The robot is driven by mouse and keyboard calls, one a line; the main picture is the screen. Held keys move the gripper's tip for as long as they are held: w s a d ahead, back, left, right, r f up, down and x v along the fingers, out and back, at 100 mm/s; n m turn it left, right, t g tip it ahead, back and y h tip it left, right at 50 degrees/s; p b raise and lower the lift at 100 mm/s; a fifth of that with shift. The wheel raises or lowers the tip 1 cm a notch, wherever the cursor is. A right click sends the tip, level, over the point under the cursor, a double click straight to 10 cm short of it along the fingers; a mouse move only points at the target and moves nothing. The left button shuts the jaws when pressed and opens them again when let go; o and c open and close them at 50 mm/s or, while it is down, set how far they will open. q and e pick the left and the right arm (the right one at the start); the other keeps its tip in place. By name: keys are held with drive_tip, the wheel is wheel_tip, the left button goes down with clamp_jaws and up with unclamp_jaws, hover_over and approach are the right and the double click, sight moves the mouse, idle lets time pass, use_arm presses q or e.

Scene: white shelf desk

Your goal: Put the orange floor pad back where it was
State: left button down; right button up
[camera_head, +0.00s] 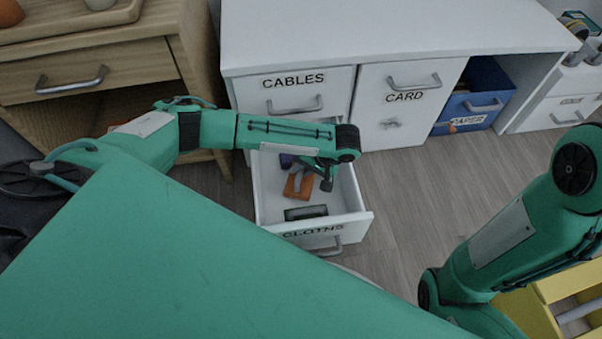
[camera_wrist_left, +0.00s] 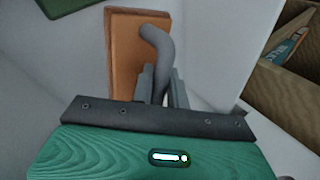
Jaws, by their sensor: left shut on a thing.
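The orange floor pad (camera_head: 291,189) is a flat orange block with a bent grey handle. It is in or just above the open drawer labelled CLOTHS (camera_head: 350,228); its exact height is hard to tell. My left gripper (camera_head: 325,184) is over the drawer and shut on the pad's grey handle. In the left wrist view the orange pad (camera_wrist_left: 125,50) is tilted on end beyond the fingers, and the left gripper (camera_wrist_left: 160,85) closes around the handle. My right arm shows at the right, but its gripper is out of view.
A dark green item (camera_head: 305,212) lies at the drawer's front, and a purple item (camera_head: 286,160) is at its back. The white desk has closed CABLES (camera_head: 290,95) and CARD (camera_head: 400,100) fronts and a blue PAPER bin (camera_head: 475,100). A yellow crate (camera_head: 570,285) stands lower right.

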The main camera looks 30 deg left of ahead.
use_arm(q)
drive_tip(key=shift+f, duration=0.1)
drive_tip(key=shift+f+p, duration=0.25)
drive_tip(key=shift+p, duration=0.15)
drive_tip(key=c, duration=1.4)
unclamp_jaws()
drive_tip(key=shift+f, duration=0.1)
